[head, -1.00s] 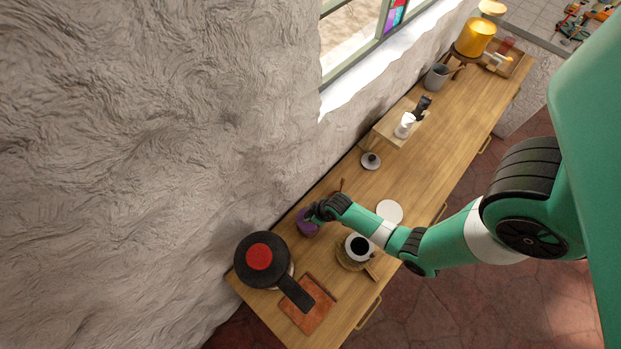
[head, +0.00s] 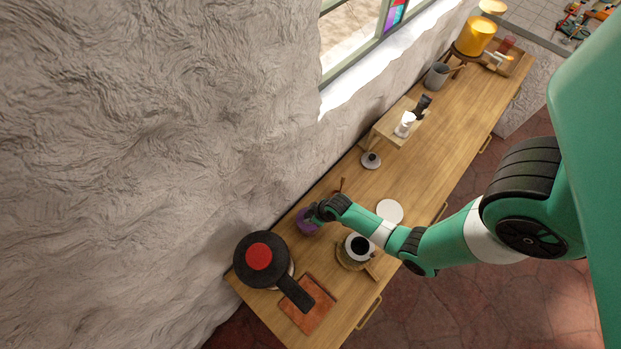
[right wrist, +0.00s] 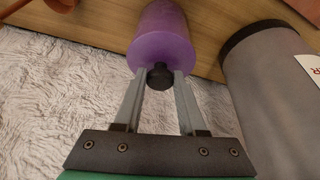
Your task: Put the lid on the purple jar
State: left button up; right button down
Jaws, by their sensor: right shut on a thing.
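The purple jar (head: 306,226) stands on the wooden counter near the wall, partly hidden by my right gripper (head: 313,214) in the head view. In the right wrist view the jar (right wrist: 161,22) is a purple cylinder. A purple lid (right wrist: 160,55) with a dark round knob (right wrist: 160,76) is at its end facing me. My right gripper (right wrist: 160,78) is shut on that knob. The lid looks in line with the jar; I cannot tell whether it is fully seated. My left gripper is not in view.
A black pan with a red top (head: 259,257) stands left of the jar, and a cup of dark liquid (head: 359,247) stands close below. A white disc (head: 389,211) lies to the right. In the wrist view a grey cylinder (right wrist: 270,85) is close beside the jar.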

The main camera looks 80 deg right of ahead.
jog(key=shift+f, duration=0.1)
dwell(0.6)
jog(key=shift+c, duration=2)
grip_release()
jog(key=shift+o, duration=0.3)
jog(key=o, duration=0.3)
jog(key=shift+o, duration=0.2)
